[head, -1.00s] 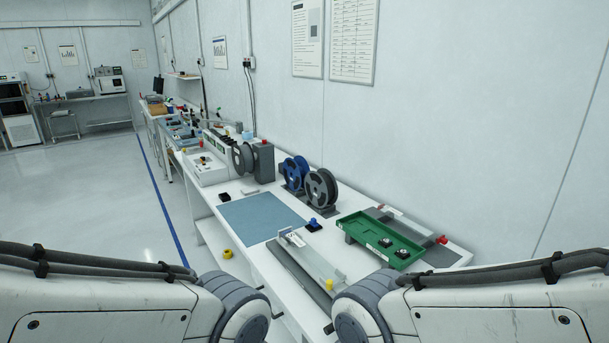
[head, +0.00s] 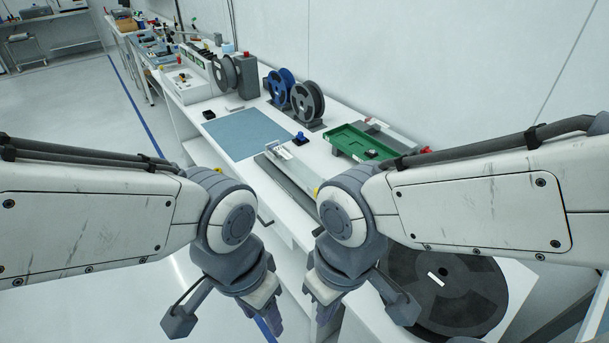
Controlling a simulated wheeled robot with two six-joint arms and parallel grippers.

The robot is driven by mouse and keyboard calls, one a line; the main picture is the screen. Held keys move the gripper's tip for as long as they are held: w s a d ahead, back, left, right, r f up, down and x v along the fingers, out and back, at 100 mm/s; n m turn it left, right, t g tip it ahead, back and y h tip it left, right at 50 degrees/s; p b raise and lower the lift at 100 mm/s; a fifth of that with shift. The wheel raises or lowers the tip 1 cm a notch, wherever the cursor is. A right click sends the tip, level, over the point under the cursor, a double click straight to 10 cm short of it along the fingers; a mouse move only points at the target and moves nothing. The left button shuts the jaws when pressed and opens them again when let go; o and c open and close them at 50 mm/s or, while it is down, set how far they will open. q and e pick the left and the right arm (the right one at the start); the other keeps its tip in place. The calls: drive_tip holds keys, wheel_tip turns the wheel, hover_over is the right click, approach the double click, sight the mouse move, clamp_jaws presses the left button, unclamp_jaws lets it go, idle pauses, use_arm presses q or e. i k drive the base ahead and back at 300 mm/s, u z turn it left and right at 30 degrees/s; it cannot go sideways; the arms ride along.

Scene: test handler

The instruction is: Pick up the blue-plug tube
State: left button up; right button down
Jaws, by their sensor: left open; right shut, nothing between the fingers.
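I cannot make out a tube with a blue plug for certain. A long grey rail or tray (head: 283,176) lies on the white bench, with a pale clear strip or tube along it and a yellow end (head: 316,191) partly behind my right arm. A small blue knob-like piece on a black base (head: 300,139) stands just beyond it. My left gripper (head: 268,322) is open and hangs low in front of the bench, apart from these things. My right gripper (head: 323,315) is shut and empty, hanging near the bench's front edge. Both fingertips are small and dark here.
A green tray (head: 362,143) sits at the back right, beside a grey rail with a red end. A blue mat (head: 240,133) lies left of the rail. Blue and grey reels stand behind. A large black reel (head: 440,290) lies below my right arm.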

sight(306, 174)
drive_tip(key=k, duration=0.6)
drive_tip(key=u, duration=0.8)
drive_tip(key=i, duration=0.7)
drive_tip(key=u, duration=0.65)
drive_tip(key=i, duration=1.5)
drive_tip(key=z, duration=1.3)
drive_tip(key=i, duration=0.45)
drive_tip(key=z, duration=0.4)
